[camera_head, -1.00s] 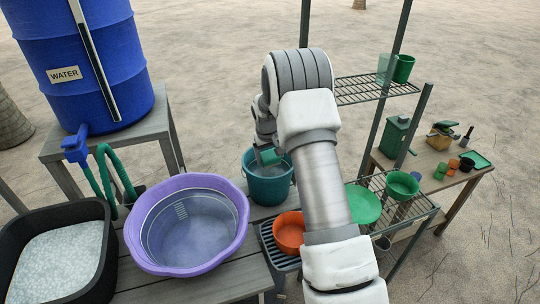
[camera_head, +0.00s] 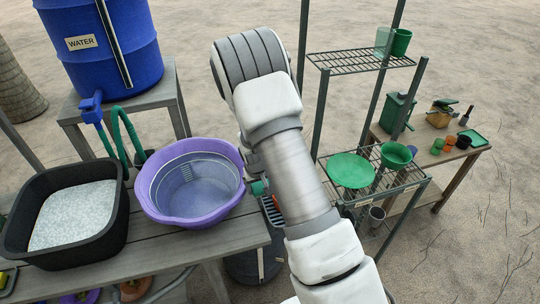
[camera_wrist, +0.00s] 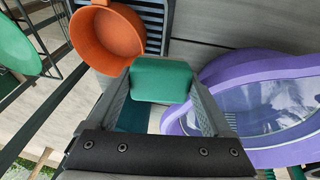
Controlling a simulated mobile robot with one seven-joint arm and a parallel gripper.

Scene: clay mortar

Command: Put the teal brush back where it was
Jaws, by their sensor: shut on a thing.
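My gripper (camera_wrist: 161,88) is shut on the teal brush (camera_wrist: 160,79), whose blocky teal body sits between the fingertips in the wrist view. The brush is above the grey slatted bench, between the orange bowl and the purple basin (camera_wrist: 250,95). A darker teal surface (camera_wrist: 133,117) shows below the fingers; I cannot tell whether it is the teal bucket. In the head view my arm hides most of the gripper, and a small teal piece (camera_head: 259,187) shows at its left edge, right of the purple basin (camera_head: 158,205). The brush's bristles are not visible.
The orange bowl (camera_wrist: 107,38) stands near the dark rack (camera_wrist: 150,12). A black tub of white granules (camera_head: 118,232) is left of the basin. A wire shelf (camera_head: 412,176) holds a green plate (camera_head: 350,170) and green bowl (camera_head: 396,154). The blue water barrel (camera_head: 100,45) stands behind.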

